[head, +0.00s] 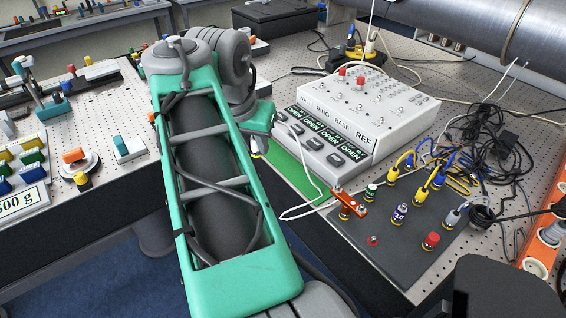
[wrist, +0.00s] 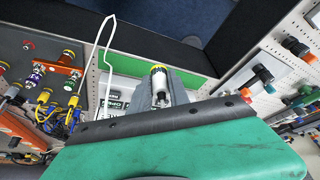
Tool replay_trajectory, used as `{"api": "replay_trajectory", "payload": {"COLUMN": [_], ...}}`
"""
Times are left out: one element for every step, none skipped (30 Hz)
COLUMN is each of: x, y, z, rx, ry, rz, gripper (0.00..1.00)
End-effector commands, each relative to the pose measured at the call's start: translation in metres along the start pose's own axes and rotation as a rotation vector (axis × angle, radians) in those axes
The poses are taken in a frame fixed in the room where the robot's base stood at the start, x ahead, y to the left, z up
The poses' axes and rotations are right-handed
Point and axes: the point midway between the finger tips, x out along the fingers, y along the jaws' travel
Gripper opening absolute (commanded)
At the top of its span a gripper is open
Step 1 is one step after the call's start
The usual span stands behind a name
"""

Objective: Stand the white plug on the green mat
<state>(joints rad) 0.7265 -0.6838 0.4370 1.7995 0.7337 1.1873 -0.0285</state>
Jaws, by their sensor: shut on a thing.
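My gripper (wrist: 160,88) is shut on the white plug (wrist: 159,78), which has a yellow ring at its end, in the wrist view. In the head view my arm hides most of the gripper, and only a small part of the plug (head: 258,153) shows under the green arm end. The green mat (head: 292,175) is a narrow strip on the table in front of the white test box. It also shows in the wrist view (wrist: 200,79), behind the plug. The plug appears above or beside the mat's far part; its exact height cannot be told.
The white test box (head: 345,115) stands directly behind the mat. A white cable (head: 305,209) runs along the mat's right end. A dark grey plate (head: 385,245) with several coloured plugs and an orange bar (head: 347,203) lies to the right. A dark gap separates the left table.

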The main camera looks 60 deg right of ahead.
Motion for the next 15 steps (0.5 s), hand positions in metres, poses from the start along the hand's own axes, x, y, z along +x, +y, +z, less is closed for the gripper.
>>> {"api": "replay_trajectory", "payload": {"x": [0.009, 0.015, 0.024, 0.03, 0.037, 0.045, 0.052, 0.058, 0.066, 0.074, 0.084, 0.096, 0.103, 0.109, 0.117], "y": [0.004, 0.005, 0.007, 0.008, 0.01, 0.011, 0.012, 0.013, 0.015, 0.016, 0.016, 0.017, 0.017, 0.017, 0.018], "z": [-0.005, -0.01, -0.017, -0.024, -0.03, -0.04, -0.046, -0.053, -0.061, -0.067, -0.068, -0.07, -0.073, -0.075, -0.077], "rx": [0.008, 0.009, 0.008, 0.009, 0.009, 0.007, 0.007, 0.006, 0.006, 0.006, 0.002, 0.003, 0.002, 0.001, 0.0], "ry": [-0.001, -0.002, -0.004, -0.005, -0.004, -0.005, -0.005, -0.005, -0.005, -0.006, -0.007, -0.006, -0.006, -0.004, -0.005], "rz": [0.005, 0.006, 0.007, 0.008, 0.008, 0.007, 0.007, 0.007, 0.006, 0.006, 0.005, 0.004, 0.003, 0.003, 0.003], "gripper": [0.0, 0.0, 0.0, 0.0, 0.0, 0.0, 0.0, 0.0, 0.0, 0.0, 0.0, 0.0, 0.0, 0.0, 0.0]}}
